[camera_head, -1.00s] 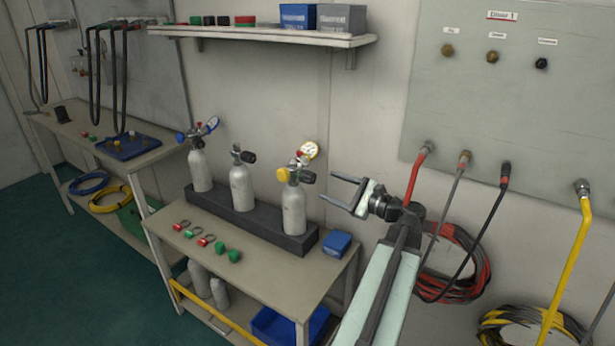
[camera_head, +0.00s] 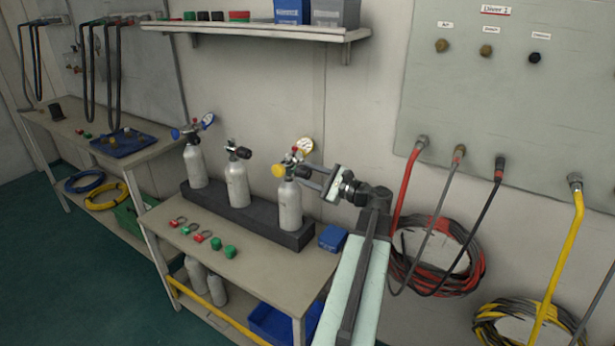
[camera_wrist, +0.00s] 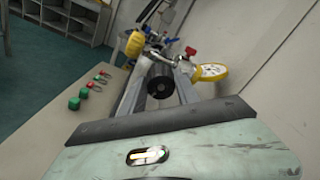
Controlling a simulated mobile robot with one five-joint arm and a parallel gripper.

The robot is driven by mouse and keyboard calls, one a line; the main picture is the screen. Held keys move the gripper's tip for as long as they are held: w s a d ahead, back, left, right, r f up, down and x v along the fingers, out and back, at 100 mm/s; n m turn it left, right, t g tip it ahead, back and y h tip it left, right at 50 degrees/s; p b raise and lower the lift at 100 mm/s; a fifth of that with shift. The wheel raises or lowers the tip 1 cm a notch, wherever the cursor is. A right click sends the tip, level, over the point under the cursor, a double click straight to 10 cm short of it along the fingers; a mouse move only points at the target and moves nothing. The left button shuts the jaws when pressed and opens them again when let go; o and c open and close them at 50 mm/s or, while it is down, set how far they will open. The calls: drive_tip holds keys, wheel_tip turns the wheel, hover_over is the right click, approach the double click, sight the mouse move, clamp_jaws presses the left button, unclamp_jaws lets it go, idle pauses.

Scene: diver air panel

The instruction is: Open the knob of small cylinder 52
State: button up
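Three small grey cylinders stand upright in a dark rack (camera_head: 248,222) on the bench. The right cylinder (camera_head: 290,207) has a yellow knob (camera_head: 278,171) on its left, a black knob on its right and a yellow-rimmed gauge (camera_head: 305,145). The middle cylinder (camera_head: 237,187) has a black knob; the left cylinder (camera_head: 194,167) has blue fittings. I cannot read which is 52. My gripper (camera_head: 310,175) is at the right cylinder's valve, from the right. In the wrist view its open fingers lie either side of the black knob (camera_wrist: 160,82); contact is unclear.
A blue box (camera_head: 333,238) sits at the bench's right end. Red and green caps (camera_head: 230,251) lie at the front. A shelf (camera_head: 260,31) runs above. Hoses hang below the wall panel (camera_head: 520,110) at right.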

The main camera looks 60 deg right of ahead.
clamp_jaws()
drive_tip(key=n, duration=0.4)
drive_tip(key=shift+n+b, duration=0.3)
drive_tip(key=shift+n, duration=0.1)
drive_tip(key=o, duration=0.7)
unclamp_jaws()
drive_tip(key=shift+s, duration=0.1)
drive_tip(key=s, duration=0.7)
drive_tip(key=shift+s+a+f, duration=0.1)
drive_tip(key=shift+s+a, duration=0.15)
drive_tip(key=shift+s, duration=0.05)
